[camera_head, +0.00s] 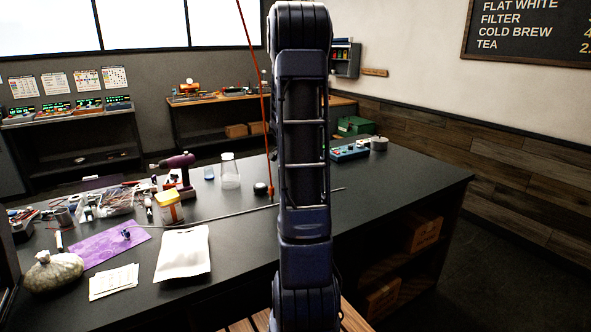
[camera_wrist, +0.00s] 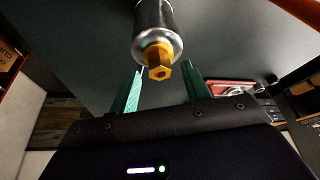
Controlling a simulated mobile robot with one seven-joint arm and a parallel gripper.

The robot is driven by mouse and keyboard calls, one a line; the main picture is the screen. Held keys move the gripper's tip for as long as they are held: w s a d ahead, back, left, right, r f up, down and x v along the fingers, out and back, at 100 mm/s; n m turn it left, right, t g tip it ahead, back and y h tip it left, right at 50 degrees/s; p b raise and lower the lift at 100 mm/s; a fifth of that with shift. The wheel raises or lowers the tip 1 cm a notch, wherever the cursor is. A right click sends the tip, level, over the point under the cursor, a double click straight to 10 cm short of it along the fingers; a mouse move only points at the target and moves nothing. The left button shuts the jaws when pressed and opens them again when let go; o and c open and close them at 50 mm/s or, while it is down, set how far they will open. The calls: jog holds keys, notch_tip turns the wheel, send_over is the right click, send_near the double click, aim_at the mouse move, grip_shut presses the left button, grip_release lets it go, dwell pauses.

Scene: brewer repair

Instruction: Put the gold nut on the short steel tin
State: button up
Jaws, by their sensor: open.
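The gold nut (camera_wrist: 158,60) is a hexagonal piece with a dark hole, in the wrist view. It sits against the near end face of a steel cylinder (camera_wrist: 155,18), and I cannot tell which tin that is. My gripper (camera_wrist: 161,67) is open. Its two green fingers stand on either side of the nut, with visible gaps. In the head view a squat steel tin (camera_head: 378,144) stands at the right back of the dark counter. No nut can be made out on it there. My gripper is hidden behind my arm in the head view.
A blue box with knobs (camera_head: 349,152) stands beside the squat tin. A purple drill (camera_head: 178,165), a glass flask (camera_head: 230,172), a white bag (camera_head: 183,254) and a purple cloth (camera_head: 108,243) occupy the counter's left. The counter's right front is clear.

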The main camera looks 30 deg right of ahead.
jog(key=v, duration=1.1)
jog(key=s+a+r+n+t+y, duration=0.1)
jog(key=s+a+r+n, duration=0.2)
jog(key=s+a, duration=0.35)
jog(key=s+a+r+n+t, duration=0.1)
jog(key=s+a+r+n, duration=0.15)
jog(key=s+a, duration=0.45)
jog(key=s+a+f+n+t+y, duration=0.1)
jog(key=s+a+f+n+y, duration=0.1)
jog(key=s+a+n, duration=0.6)
jog(key=shift+s+a+f+y, duration=0.3)
jog(key=shift+s+a+y, duration=0.2)
jog(key=shift+s+a, duration=2.4)
jog(key=shift+s+d, duration=0.5)
jog(key=shift+d, duration=0.05)
